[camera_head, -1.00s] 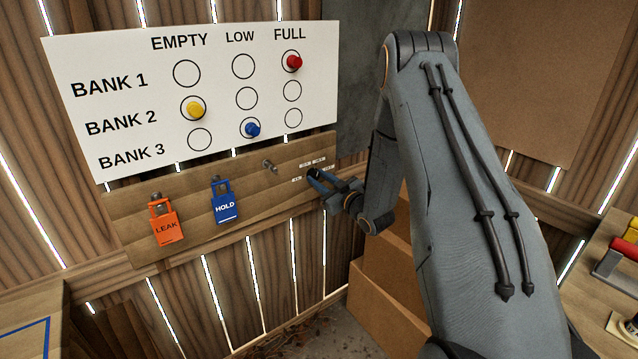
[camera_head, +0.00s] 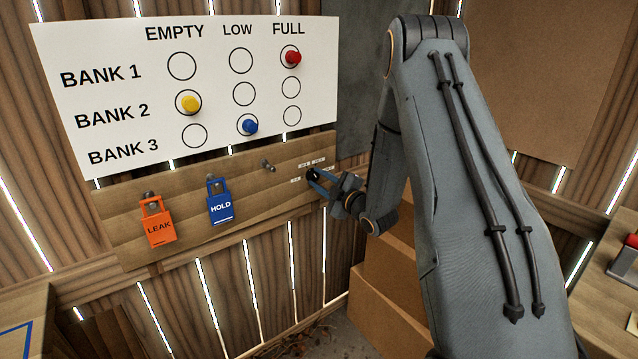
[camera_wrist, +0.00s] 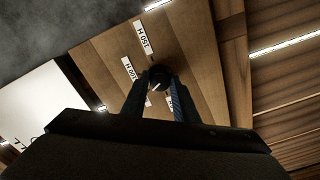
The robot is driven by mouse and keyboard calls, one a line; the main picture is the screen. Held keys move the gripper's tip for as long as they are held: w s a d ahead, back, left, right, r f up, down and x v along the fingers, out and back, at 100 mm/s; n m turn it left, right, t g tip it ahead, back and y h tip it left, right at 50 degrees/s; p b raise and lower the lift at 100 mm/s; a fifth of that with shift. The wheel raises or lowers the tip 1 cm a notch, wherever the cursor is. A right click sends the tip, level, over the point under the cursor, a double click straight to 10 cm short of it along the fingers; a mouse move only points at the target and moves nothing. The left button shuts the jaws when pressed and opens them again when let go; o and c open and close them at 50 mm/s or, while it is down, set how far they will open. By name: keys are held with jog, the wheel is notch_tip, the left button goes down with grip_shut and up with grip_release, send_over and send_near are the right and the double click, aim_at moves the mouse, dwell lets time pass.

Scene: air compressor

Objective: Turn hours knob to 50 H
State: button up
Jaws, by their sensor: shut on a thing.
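The hours knob (camera_head: 311,175) is a small dark round knob at the right end of the wooden plank, among small white labels. In the wrist view the knob (camera_wrist: 160,75) sits between my two fingertips and bears a short pale mark. My gripper (camera_head: 318,181) is shut on the knob; its fingers also show in the wrist view (camera_wrist: 160,91). One label (camera_wrist: 143,38) there reads 150 H, upside down. A second label (camera_wrist: 130,68) lies beside the knob, partly hidden and hard to read. I cannot make out which label the mark points to.
An orange LEAK padlock (camera_head: 158,228) and a blue HOLD padlock (camera_head: 220,207) hang on the plank (camera_head: 185,243), left of a metal peg (camera_head: 267,166). A white bank board (camera_head: 110,130) is above. Cardboard boxes (camera_head: 385,290) stand below my arm.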

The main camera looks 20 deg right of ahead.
jog(key=shift+n, duration=0.4)
jog(key=o, duration=1.1)
jog(key=shift+c, duration=0.2)
jog(key=b+v, duration=0.1)
jog(key=v, duration=0.6)
jog(key=shift+s+d, duration=0.2)
jog(key=shift+s, duration=0.2)
